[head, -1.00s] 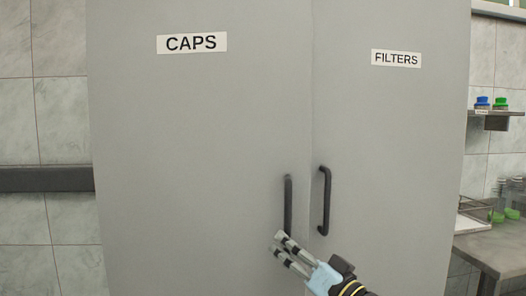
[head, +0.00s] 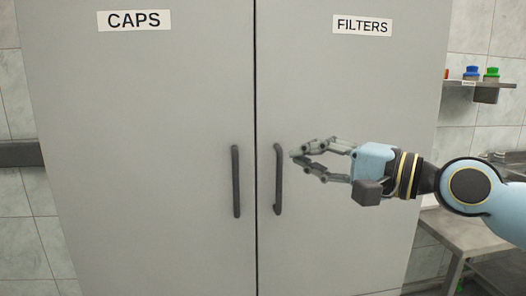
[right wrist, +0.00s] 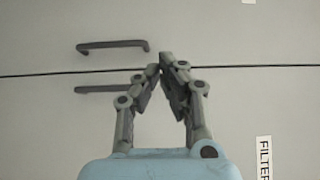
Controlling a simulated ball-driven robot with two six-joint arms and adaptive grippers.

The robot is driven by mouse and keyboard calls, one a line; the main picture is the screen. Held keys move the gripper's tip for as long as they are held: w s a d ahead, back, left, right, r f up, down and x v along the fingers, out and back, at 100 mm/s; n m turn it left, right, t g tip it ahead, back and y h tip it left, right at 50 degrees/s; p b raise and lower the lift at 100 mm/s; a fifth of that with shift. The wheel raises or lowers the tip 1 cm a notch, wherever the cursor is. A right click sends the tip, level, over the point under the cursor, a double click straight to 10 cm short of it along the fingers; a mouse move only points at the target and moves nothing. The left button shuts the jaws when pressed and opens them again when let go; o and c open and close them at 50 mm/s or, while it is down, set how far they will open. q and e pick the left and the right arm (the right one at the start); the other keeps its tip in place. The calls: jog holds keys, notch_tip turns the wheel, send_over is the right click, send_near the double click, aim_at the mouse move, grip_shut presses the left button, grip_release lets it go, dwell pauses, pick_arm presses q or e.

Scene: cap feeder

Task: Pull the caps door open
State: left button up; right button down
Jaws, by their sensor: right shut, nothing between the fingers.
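The grey caps door (head: 130,120) is on the left in the head view, under its CAPS label (head: 134,20). It looks closed, flush with the filters door at a thin dark seam. Its dark vertical bar handle (head: 236,181) is near the seam and nothing holds it. My right gripper (head: 296,157) comes in from the right in front of the filters door, shut and empty. Its tips are just right of the filters handle in this view. In the right wrist view the shut fingertips (right wrist: 160,65) appear near the seam, beyond the ends of both handles. My left gripper is not in view.
The filters door (head: 350,100) with its FILTERS label (head: 362,25) and dark handle (head: 279,180) adjoins on the right. A wall shelf (head: 480,83) with bottles and a grey table (head: 455,235) stand further right. A dark wall rail (head: 20,153) is at left.

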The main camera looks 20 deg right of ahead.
pick_arm(q)
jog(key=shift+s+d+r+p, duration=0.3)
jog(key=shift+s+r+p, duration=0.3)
jog(key=shift+p, duration=0.15)
pick_arm(e)
jog(key=w+a, duration=0.4)
jog(key=a, duration=0.3)
jog(key=shift+w+a, duration=0.15)
jog(key=shift+w, duration=0.25)
dwell(0.7)
